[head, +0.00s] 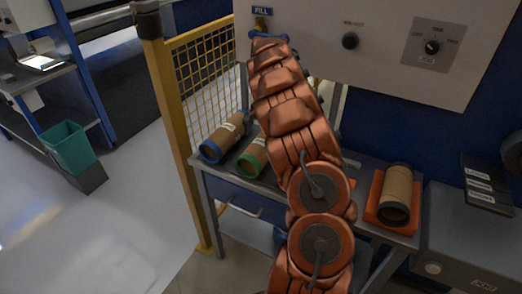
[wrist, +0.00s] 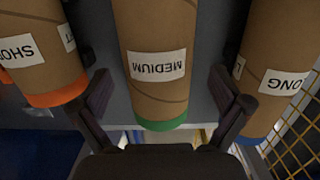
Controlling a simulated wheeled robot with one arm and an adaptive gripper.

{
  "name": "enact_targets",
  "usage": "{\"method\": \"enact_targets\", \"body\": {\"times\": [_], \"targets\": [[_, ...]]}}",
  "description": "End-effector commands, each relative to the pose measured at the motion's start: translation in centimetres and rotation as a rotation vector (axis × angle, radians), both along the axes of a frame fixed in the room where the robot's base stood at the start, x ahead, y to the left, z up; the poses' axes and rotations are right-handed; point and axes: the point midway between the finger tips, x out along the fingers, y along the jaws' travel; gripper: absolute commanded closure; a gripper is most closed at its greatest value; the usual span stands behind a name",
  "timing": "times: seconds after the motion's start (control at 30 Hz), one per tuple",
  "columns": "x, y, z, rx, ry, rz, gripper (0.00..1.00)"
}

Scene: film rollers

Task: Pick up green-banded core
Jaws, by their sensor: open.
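The green-banded core (wrist: 158,70) is a brown cardboard tube labelled MEDIUM, in the middle of the wrist view with its green end toward me. My gripper (wrist: 161,88) is open, one finger on each side of this tube, with visible gaps to it. Nothing is held. In the head view the green-banded core (head: 253,157) lies on a grey bench, partly covered by my arm. My gripper is hidden behind my arm there.
A blue-banded core labelled LONG (wrist: 270,70) lies close on the right and an orange-banded core labelled SHORT (wrist: 40,55) on the left in the wrist view. A plain core (head: 396,193) sits on an orange tray (head: 372,212). A yellow mesh fence (head: 205,75) stands left of the bench.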

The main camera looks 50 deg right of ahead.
Motion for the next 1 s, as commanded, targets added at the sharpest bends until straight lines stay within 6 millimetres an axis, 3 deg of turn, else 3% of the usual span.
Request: {"method": "enact_targets", "body": {"times": [0.5,0.8,1.0], "targets": [[-0.5,0.6,-4.6,-0.001,0.001,0.001,0.0],[-0.5,0.7,-5.0,-0.001,-0.001,0.002,0.0],[-0.5,0.7,-5.0,0.0,0.0,0.002,0.19]]}}
